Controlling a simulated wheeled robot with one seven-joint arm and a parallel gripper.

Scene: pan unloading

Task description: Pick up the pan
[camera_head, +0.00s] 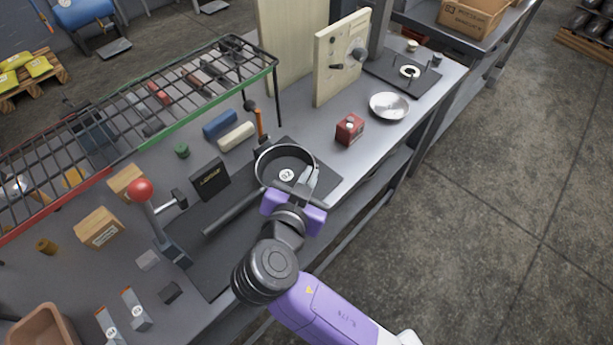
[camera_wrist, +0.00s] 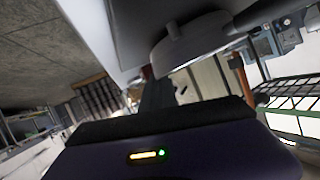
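The pan (camera_head: 261,163) is a dark round pan with a raised rim and a white numbered label inside. It is at the dark mat on the bench in the head view, and its long dark handle points to the lower left. My gripper (camera_head: 307,181) has grey fingers and a purple body. It is at the pan's near right rim, where fingers and rim overlap. I cannot tell whether the fingers are closed on the rim, or whether the pan touches the mat. In the wrist view, a blurred grey shape (camera_wrist: 190,42) fills the upper part; the fingertips are not clear.
A wire rack (camera_head: 150,100) stands over the bench behind. A red-knobbed lever (camera_head: 152,205) and a black box (camera_head: 210,180) are left of the pan. A red box (camera_head: 349,130) and a metal plate (camera_head: 390,106) lie to the right. Open floor (camera_head: 500,220) is beyond the bench edge.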

